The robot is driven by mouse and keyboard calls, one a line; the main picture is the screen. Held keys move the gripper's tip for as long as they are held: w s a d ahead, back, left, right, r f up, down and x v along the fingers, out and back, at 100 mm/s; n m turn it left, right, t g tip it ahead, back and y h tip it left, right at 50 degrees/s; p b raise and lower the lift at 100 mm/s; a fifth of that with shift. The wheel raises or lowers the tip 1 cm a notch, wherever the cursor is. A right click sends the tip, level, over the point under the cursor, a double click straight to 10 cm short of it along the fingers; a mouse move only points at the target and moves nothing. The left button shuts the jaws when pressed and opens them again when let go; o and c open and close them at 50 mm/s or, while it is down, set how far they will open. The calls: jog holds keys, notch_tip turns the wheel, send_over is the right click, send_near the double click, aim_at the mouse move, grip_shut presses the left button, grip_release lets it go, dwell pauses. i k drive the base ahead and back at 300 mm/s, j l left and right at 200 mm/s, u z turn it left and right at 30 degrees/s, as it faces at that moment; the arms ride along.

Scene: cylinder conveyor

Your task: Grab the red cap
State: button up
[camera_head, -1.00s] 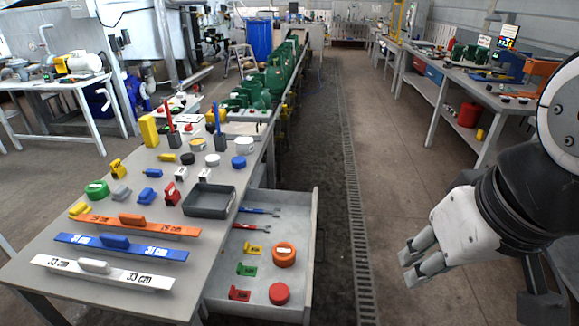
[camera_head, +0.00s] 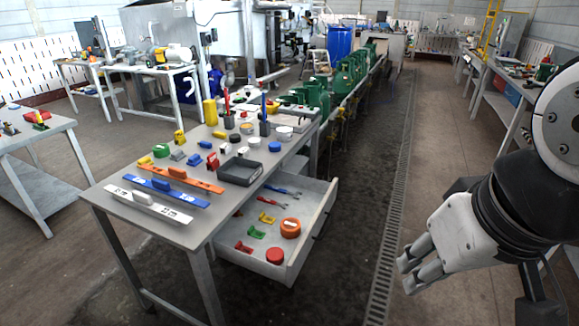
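The red cap (camera_head: 275,256) is a small round disc lying in the open drawer (camera_head: 322,221), near its front corner. An orange round cap (camera_head: 290,228) lies just behind it in the same drawer. My gripper (camera_head: 408,273) is at the right of the view, to the right of the drawer and well apart from it. Its two pale fingers point left with a gap between them, and nothing is held. The red cap is in plain view.
The workbench (camera_head: 108,196) beside the drawer carries rulers, a dark tray (camera_head: 241,171), coloured blocks and cups. Green and red clips share the drawer. Another table (camera_head: 50,165) stands at left. The floor aisle (camera_head: 365,170) right of the drawer is clear.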

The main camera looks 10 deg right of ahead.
aim_at(275, 255)
jog(key=i+l+u, duration=0.25)
jog(key=l+u, duration=0.3)
jog(key=i+l+u, duration=0.25)
jog(key=k+l, duration=0.05)
jog(key=l, duration=0.05)
